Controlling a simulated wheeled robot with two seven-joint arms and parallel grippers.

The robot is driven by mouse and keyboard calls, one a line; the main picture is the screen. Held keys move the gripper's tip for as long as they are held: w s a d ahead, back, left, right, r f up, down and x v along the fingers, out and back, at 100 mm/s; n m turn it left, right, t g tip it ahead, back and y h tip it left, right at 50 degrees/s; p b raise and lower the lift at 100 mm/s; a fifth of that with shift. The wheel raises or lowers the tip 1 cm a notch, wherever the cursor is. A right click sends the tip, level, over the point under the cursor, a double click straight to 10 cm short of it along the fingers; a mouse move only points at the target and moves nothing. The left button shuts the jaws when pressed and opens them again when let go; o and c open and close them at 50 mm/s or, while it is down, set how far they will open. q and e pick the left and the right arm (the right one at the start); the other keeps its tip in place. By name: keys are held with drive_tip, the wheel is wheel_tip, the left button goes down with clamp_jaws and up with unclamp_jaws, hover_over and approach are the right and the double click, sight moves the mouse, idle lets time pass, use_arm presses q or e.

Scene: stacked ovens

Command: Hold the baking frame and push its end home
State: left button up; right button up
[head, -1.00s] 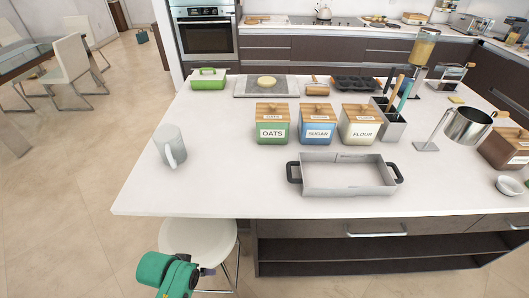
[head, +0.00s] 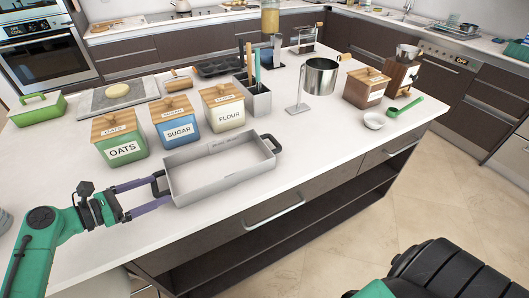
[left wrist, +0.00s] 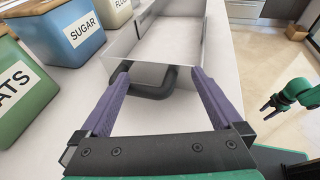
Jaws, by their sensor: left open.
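The baking frame (head: 222,170) is a shallow grey rectangular tray with a black handle at each end. It stands near the front edge of the white counter. My left gripper (head: 161,190) is open at the frame's left end, with its purple fingers on either side of the near handle (left wrist: 155,84). Whether the fingers touch the handle I cannot tell. The left wrist view shows the frame (left wrist: 165,40) straight ahead. My right gripper (left wrist: 267,112) shows small at the right of the left wrist view, away from the frame, its fingers apart and empty.
Oats (head: 119,139), sugar (head: 175,122) and flour (head: 223,108) canisters stand close behind the frame. A utensil holder (head: 253,98) and a metal cup on a stand (head: 320,78) are farther right.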

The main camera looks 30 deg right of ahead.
sight(186, 185)
use_arm(q)
drive_tip(key=shift+w+d+f+b, duration=0.2)
drive_tip(key=shift+d+f+b, duration=0.45)
drive_tip(key=shift+b, duration=0.35)
drive_tip(key=b+x, duration=0.2)
drive_tip(key=x, duration=0.1)
drive_tip(key=shift+s+d, duration=0.15)
drive_tip(key=shift+d, duration=0.05)
drive_tip(key=x, duration=0.3)
drive_tip(key=shift+w+d+p, duration=0.2)
drive_tip(key=shift+d+p, duration=0.15)
drive_tip(key=shift+w+d+f, duration=0.1)
drive_tip(key=shift+w+d, duration=0.15)
drive_tip(key=shift+d, duration=0.15)
use_arm(e)
drive_tip(key=f, duration=0.1)
drive_tip(key=a+f, duration=0.1)
drive_tip(key=f, duration=0.1)
drive_tip(key=shift+s+a+f, duration=0.25)
drive_tip(key=shift+a, duration=0.1)
use_arm(q)
drive_tip(key=shift+s, duration=0.1)
drive_tip(key=shift+r, duration=0.2)
clamp_jaws()
use_arm(e)
drive_tip(key=shift+a, duration=0.25)
